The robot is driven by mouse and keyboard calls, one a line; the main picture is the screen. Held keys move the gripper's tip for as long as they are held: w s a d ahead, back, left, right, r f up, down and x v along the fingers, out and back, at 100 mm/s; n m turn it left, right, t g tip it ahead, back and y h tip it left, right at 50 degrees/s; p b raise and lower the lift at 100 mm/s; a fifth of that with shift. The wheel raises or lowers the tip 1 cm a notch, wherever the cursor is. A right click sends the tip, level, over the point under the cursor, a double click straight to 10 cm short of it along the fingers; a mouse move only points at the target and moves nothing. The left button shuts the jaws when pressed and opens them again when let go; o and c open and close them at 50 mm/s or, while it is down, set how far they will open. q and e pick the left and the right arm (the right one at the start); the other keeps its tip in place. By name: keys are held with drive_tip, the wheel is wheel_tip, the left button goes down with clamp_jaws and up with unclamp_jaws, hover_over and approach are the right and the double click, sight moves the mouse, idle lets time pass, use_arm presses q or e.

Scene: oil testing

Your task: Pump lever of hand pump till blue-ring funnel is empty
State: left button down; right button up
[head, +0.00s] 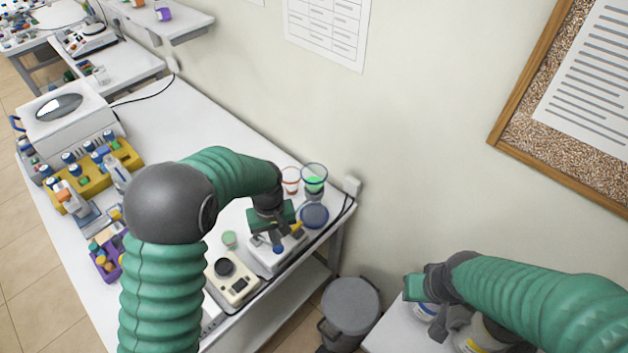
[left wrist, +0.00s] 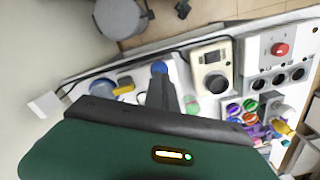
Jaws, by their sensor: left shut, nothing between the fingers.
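The hand pump (head: 264,258) is a white block on the bench, with a blue knob (head: 278,249) and a yellow lever (head: 298,228). The lever also shows in the left wrist view (left wrist: 124,89), as does the blue knob (left wrist: 159,66). My left gripper (head: 270,236) is shut and empty, pointing down over the pump close to the knob; whether it touches is unclear. The funnel with the bluish rim (head: 314,171) stands behind the pump and shows green inside. An orange-rimmed funnel (head: 290,174) is beside it. My right gripper (head: 408,293) is at the lower right; its fingers are not clear.
A dark blue round dish (head: 314,215) lies right of the pump. A beige meter (head: 231,280) and a small green-topped cup (head: 229,239) are on its left. A grey bin (head: 350,305) stands on the floor. Bottles sit under my right arm on a white table (head: 392,332).

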sight(282, 250)
use_arm(q)
drive_tip(key=shift+d+f+b, duration=0.25)
drive_tip(key=shift+f+b, duration=0.15)
drive_tip(key=shift+f, duration=0.35)
drive_tip(key=shift+s+f, duration=0.2)
drive_tip(key=shift+f, duration=0.25)
drive_tip(key=shift+d+f+b, duration=0.2)
drive_tip(key=shift+f+b, duration=0.05)
drive_tip(key=shift+b, duration=0.05)
drive_tip(key=shift+s+f, duration=0.1)
drive_tip(key=shift+s+d+f+b, duration=0.1)
drive_tip(key=shift+d+f+b, duration=0.1)
drive_tip(key=shift+f, duration=0.15)
drive_tip(key=shift+s+d+f+b, duration=0.1)
drive_tip(key=shift+f+b, duration=0.1)
drive_tip(key=shift+f, duration=0.1)
drive_tip(key=shift+d+f+b, duration=0.1)
drive_tip(key=shift+f+b, duration=0.35)
drive_tip(key=shift+f, duration=0.3)
